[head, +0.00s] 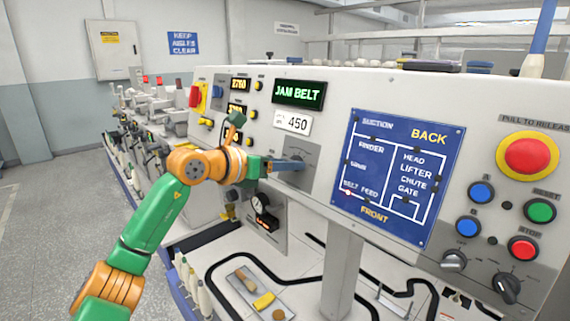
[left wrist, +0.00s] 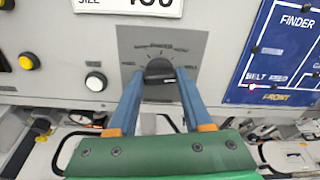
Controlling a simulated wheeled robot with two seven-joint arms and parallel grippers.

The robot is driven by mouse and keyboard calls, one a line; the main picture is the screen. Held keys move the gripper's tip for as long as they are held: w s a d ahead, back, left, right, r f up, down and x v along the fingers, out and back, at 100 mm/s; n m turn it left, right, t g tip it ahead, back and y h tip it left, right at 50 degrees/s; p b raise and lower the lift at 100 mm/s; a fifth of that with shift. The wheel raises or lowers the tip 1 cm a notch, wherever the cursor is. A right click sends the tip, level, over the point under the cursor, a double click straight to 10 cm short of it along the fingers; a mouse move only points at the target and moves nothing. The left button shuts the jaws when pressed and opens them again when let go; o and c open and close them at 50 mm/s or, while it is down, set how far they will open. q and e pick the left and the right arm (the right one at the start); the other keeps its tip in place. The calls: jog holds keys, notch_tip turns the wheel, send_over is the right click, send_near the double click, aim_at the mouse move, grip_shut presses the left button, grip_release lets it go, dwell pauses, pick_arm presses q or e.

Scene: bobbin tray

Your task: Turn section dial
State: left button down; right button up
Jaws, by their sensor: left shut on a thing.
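The section dial (left wrist: 160,73) is a black knob on a grey plate (head: 301,154) with markings around it, on the white machine panel. In the left wrist view its pointer bar lies roughly level, with the bar's end toward the right. My left gripper (head: 300,165) reaches the dial from the left in the head view. In the left wrist view its two blue fingers (left wrist: 159,82) stand on either side of the knob and are shut on it. The fingers partly cover the dial in the head view. My right gripper is not in view.
A "JAM BELT" display (head: 299,93) and a "450" label (head: 292,123) are above the dial. A blue section diagram (head: 398,178) is to its right. A red stop button (head: 527,156) and several coloured buttons are at the far right.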

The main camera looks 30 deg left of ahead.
pick_arm(q)
jog(key=shift+r, duration=0.15)
jog(key=c, duration=0.6)
grip_release()
jog(key=shift+o, duration=1.4)
jog(key=b+v, duration=0.2)
jog(key=v, duration=0.5)
jog(key=shift+b, duration=0.4)
